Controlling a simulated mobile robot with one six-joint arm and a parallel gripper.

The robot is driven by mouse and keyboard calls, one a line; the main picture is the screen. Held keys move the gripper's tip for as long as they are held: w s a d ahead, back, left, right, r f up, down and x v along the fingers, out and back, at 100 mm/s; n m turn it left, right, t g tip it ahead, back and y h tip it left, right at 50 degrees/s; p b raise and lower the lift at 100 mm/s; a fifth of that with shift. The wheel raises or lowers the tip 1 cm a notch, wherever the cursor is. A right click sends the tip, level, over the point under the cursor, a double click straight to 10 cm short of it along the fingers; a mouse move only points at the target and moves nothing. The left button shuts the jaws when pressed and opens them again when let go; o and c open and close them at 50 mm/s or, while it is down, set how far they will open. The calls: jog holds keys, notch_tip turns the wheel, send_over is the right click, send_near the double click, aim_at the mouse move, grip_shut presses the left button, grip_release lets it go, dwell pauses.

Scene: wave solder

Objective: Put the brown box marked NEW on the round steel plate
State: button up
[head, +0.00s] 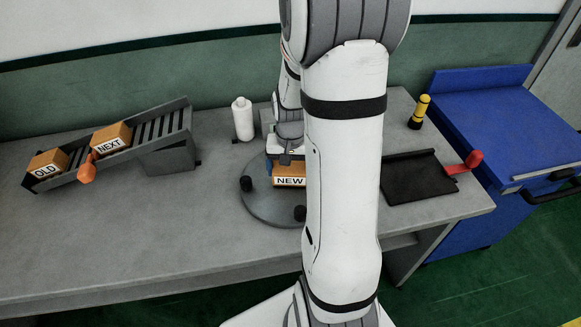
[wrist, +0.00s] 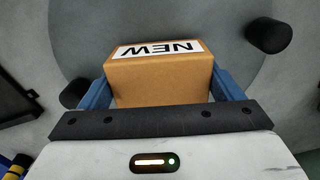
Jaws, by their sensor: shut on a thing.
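The brown box marked NEW (head: 289,175) is at the round steel plate (head: 262,207), partly hidden behind my arm in the head view. In the wrist view the box (wrist: 160,78) sits between the two blue fingers of my gripper (wrist: 160,88), which is shut on it. The grey plate (wrist: 215,30) fills the area behind and around the box there. I cannot tell whether the box's underside touches the plate. Dark round knobs stand on the plate's edge, one at right (wrist: 269,35) and one at left (wrist: 75,93).
A sloped rack (head: 165,125) at left holds brown boxes marked OLD (head: 47,164) and NEXT (head: 111,138), with an orange knob (head: 87,173). A white bottle (head: 243,120) stands behind the plate. A black tray (head: 415,180) with a red handle and a yellow-black cylinder (head: 419,111) are at right.

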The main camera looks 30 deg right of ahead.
jog(key=shift+f+b, duration=0.35)
jog(key=shift+f, duration=0.1)
jog(key=o, duration=1.1)
jog(key=shift+r, duration=0.1)
notch_tip(320, 180, up, 8)
jog(key=shift+f, duration=0.15)
